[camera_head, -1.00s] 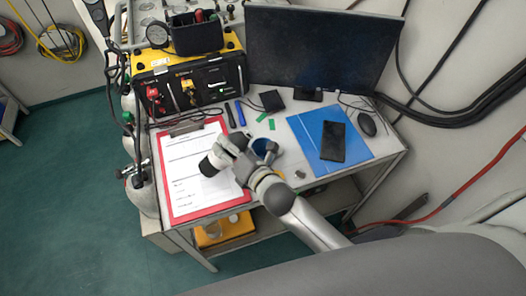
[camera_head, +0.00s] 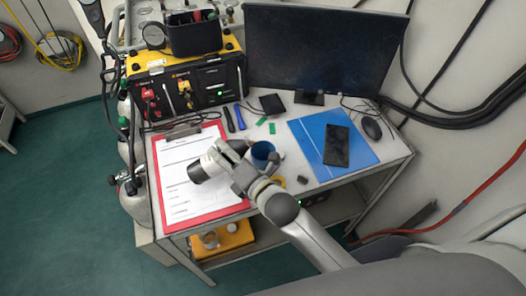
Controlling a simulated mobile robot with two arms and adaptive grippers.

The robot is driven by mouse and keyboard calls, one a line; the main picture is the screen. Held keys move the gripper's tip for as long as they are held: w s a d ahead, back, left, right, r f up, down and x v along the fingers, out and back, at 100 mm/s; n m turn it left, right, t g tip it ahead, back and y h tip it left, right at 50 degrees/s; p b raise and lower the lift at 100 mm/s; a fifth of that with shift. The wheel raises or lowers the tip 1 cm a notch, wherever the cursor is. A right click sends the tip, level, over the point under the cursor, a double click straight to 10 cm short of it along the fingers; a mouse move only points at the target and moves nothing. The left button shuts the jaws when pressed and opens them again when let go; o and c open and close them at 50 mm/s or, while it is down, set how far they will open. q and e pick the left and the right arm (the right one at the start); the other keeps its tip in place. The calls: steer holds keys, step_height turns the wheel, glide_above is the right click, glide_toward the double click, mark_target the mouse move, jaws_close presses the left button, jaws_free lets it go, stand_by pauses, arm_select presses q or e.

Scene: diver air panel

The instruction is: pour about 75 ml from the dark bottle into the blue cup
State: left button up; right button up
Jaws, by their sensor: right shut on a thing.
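My right gripper (camera_head: 232,158) is shut on the dark bottle (camera_head: 196,173), which has a pale band around it, above the clipboard. The bottle is strongly tilted, one dark end to the lower left and the other end toward the cup. The gripper hides its middle, and I cannot see any liquid. The blue cup (camera_head: 263,152) stands upright on the table just right of the gripper, partly hidden by it. My left gripper is not in view.
A red clipboard (camera_head: 216,212) with paper lies left. A blue folder (camera_head: 361,153) with a black phone (camera_head: 337,145) lies right, beside a mouse (camera_head: 371,128). A yellow air panel (camera_head: 187,83) and a monitor (camera_head: 318,50) stand behind. A yellow thing (camera_head: 278,181) lies partly under my arm.

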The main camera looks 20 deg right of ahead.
steer(key=shift+a+m+b, duration=0.1)
steer(key=shift+m+b, duration=0.5)
steer(key=shift+b, duration=0.5)
steer(key=shift+r+m+t+y, duration=0.15)
steer(key=shift+m+t+y, duration=0.15)
steer(key=shift+a+r+m, duration=0.1)
steer(key=shift+r+m, duration=0.3)
steer(key=shift+m, duration=0.1)
stand_by(1.3)
